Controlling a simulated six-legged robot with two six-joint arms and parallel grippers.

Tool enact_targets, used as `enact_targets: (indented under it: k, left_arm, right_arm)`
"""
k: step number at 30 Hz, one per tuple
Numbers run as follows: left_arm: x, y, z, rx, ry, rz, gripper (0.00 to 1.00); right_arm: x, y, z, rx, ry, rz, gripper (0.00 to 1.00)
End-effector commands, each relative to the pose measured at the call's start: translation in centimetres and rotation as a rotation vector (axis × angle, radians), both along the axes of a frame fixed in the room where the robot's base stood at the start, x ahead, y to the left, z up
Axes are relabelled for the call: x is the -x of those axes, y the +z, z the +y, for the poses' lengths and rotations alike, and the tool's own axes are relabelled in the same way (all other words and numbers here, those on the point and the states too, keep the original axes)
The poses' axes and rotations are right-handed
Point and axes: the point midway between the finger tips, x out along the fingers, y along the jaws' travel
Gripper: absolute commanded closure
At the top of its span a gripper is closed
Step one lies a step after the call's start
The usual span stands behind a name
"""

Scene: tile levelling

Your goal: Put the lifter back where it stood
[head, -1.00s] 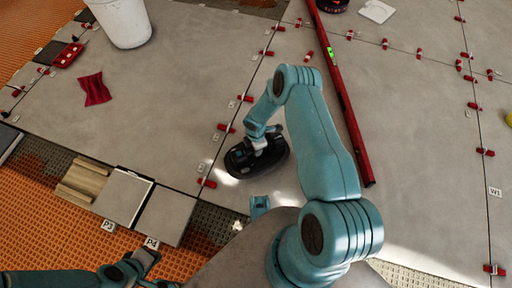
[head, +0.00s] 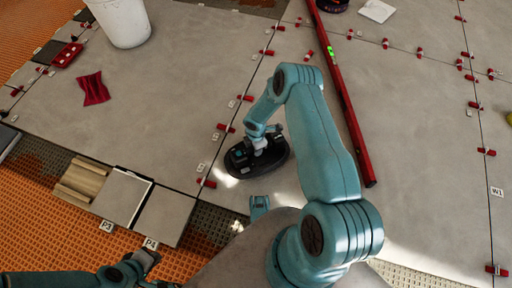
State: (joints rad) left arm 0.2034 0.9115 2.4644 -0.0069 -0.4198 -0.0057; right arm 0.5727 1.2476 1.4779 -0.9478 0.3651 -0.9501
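The lifter (head: 272,166), a black oval device with a teal-marked block on its left end, is on the grey tile floor (head: 190,120) near the middle of the head view. My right gripper (head: 259,145) is at the top of the lifter, at its handle. Its fingertips are too small and partly hidden, so I cannot tell whether they are shut on it. My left gripper (head: 157,270) is low at the bottom left, apart from the lifter, with its fingers spread and nothing seen between them.
A long red level (head: 342,95) lies on the tiles right of my arm. A white bucket (head: 124,22), a red cloth (head: 94,90) and a red tray (head: 66,56) are at the upper left. Loose tiles (head: 163,215) lie by labels P3 and P4. Red clips line the joints.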

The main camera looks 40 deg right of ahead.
Motion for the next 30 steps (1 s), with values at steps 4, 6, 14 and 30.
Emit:
enact_targets:
  k: [4, 6, 14, 30]
  left_arm:
    - [0.00, 0.04, 0.01, 0.000, 0.000, 0.000, 1.00]
    - [0.00, 0.03, 0.00, 0.000, 0.000, 0.000, 1.00]
    - [0.00, -0.51, 0.00, 0.000, 0.000, 0.000, 1.00]
    - [-0.01, -0.69, 0.00, 0.000, 0.000, 0.000, 1.00]
  right_arm:
    - [-0.08, 0.11, -0.05, 0.002, 0.000, -0.002, 1.00]
    - [-0.08, 0.10, -0.05, 0.002, 0.000, -0.002, 1.00]
    - [-0.06, -0.27, -0.03, 0.002, 0.000, -0.002, 1.00]
    - [-0.04, -0.38, -0.01, 0.002, -0.001, -0.002, 1.00]
